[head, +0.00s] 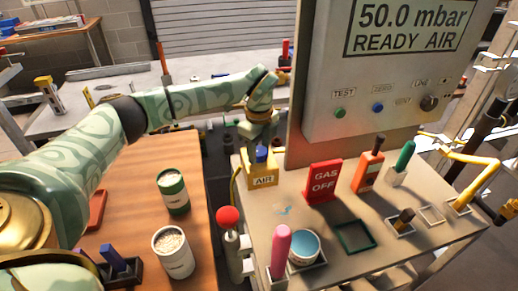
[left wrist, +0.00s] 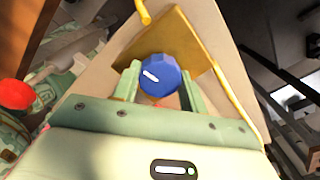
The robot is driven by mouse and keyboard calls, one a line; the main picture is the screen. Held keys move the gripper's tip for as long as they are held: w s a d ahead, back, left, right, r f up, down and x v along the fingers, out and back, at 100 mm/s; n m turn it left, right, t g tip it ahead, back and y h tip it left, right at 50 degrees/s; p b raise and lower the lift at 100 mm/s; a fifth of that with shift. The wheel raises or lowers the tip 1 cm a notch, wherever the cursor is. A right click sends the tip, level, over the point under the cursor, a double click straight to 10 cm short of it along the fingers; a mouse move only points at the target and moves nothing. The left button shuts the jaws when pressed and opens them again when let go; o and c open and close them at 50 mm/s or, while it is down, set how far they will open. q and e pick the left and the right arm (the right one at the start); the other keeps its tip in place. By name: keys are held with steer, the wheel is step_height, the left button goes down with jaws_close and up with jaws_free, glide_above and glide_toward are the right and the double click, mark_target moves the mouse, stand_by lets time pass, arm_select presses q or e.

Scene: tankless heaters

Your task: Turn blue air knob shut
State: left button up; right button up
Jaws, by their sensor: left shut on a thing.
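The blue air knob (left wrist: 158,76) sits on a yellow block in the left wrist view, with a short white mark on its face. In the head view the blue knob (head: 261,154) shows on top of the yellow block labelled AIR (head: 263,181). My left gripper (head: 260,140) reaches down over the block, and its two fingers (left wrist: 159,82) are closed on the knob from both sides in the left wrist view. A panel (head: 405,27) behind reads 50.0 mbar READY AIR. My right gripper is not seen.
A red GAS OFF sign (head: 323,181) stands right of the AIR block on the grey bench. A red ball-topped lever (head: 229,218), a pink-handled tool (head: 281,250) and a blue-lidded tin (head: 304,247) are in front. Cans (head: 173,191) stand on the wooden table at left.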

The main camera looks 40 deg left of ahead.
arm_select(q)
steer(key=shift+r+m+p, duration=0.3)
steer(key=shift+m+p, duration=0.5)
steer(key=shift+p, duration=0.25)
steer(key=m+p, duration=0.2)
steer(key=shift+p, duration=0.35)
steer(key=m+p, duration=0.2)
steer(key=m, duration=0.1)
steer(key=m+p, duration=0.2)
steer(key=shift+m, duration=0.4)
steer(key=m+p, duration=0.2)
steer(key=m, duration=0.3)
steer(key=shift+f, duration=0.15)
steer(key=m+p, duration=0.1)
steer(key=m, duration=0.4)
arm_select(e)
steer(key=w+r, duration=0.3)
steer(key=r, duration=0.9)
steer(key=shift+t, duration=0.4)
arm_select(q)
steer(key=shift+w+m, duration=0.1)
steer(key=shift+m, duration=0.2)
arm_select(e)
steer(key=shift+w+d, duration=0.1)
arm_select(q)
steer(key=o, duration=1)
steer(key=shift+f, duration=0.1)
steer(key=shift+c, duration=0.2)
